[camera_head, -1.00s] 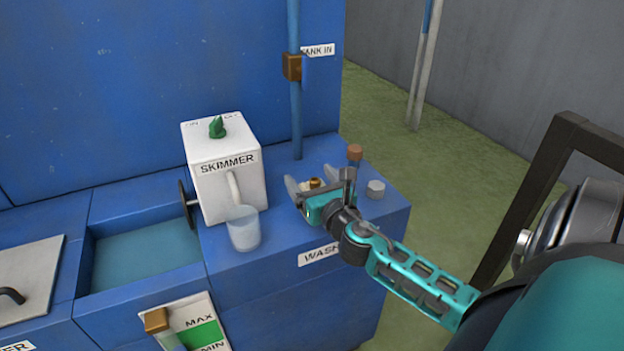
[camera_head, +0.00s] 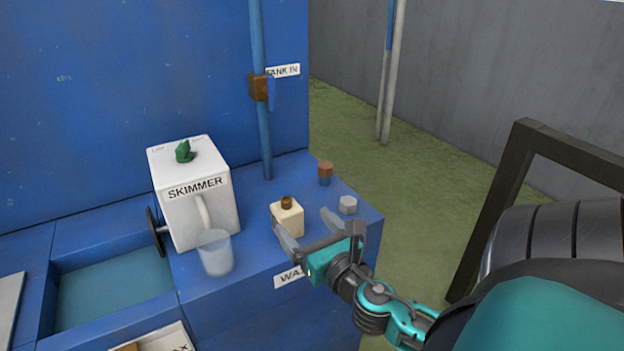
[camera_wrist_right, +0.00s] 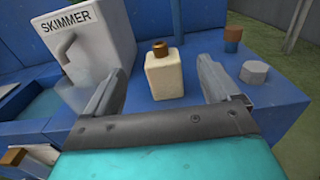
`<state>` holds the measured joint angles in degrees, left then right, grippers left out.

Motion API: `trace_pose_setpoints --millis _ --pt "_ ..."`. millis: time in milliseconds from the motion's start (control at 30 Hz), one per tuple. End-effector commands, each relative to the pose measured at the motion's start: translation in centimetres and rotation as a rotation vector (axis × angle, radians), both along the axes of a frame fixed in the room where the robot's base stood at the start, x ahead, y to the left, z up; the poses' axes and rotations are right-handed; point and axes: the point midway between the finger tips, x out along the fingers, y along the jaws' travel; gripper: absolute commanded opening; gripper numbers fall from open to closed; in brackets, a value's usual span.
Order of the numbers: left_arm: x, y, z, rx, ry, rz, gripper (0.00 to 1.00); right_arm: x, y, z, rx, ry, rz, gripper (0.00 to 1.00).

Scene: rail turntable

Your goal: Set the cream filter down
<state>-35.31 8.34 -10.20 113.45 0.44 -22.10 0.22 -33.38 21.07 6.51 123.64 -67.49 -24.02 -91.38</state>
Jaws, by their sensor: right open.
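The cream filter (camera_head: 287,221), a cream block with a brown cap, stands upright on the blue ledge (camera_head: 240,265), to the right of the skimmer. My right gripper (camera_head: 304,226) is open and empty, in front of the filter. In the right wrist view the filter (camera_wrist_right: 165,78) stands beyond and between the two spread fingers (camera_wrist_right: 160,88), with space on both sides of it. My left gripper is not in view.
The white skimmer box (camera_head: 190,215) stands left of the filter, with a clear cup (camera_head: 215,254) at its front. A brown-capped fitting (camera_head: 325,173) and a small grey knob (camera_head: 347,204) stand on the right. A blue pipe (camera_head: 260,130) rises behind.

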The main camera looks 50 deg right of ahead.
Motion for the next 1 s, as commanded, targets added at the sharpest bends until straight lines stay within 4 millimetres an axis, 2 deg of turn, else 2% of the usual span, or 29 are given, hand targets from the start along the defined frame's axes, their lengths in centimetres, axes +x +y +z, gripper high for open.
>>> trace_pose_setpoints --millis 100,333,467,567,667,800,1000 --pt "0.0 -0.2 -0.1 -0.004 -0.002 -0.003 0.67 -1.0 0.3 -0.1 -0.001 0.000 -0.001 0.89" --pt "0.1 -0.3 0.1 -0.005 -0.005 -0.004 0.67 -1.5 0.5 0.0 0.007 0.000 0.000 0.89" --pt "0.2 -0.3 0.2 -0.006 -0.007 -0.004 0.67 -1.6 1.0 -1.4 0.165 -0.003 0.000 0.89" --pt "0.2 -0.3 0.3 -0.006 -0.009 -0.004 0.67 -1.8 2.3 -4.0 0.465 -0.008 -0.011 0.89" --pt "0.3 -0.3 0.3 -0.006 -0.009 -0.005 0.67 -2.2 4.4 -7.2 0.875 -0.016 -0.050 0.89" --pt "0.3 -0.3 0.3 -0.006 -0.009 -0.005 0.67 -3.0 8.1 -11.4 1.464 -0.030 -0.164 0.89" --pt "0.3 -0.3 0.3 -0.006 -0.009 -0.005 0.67 -4.7 14.4 -15.9 2.238 -0.059 -0.448 0.89"
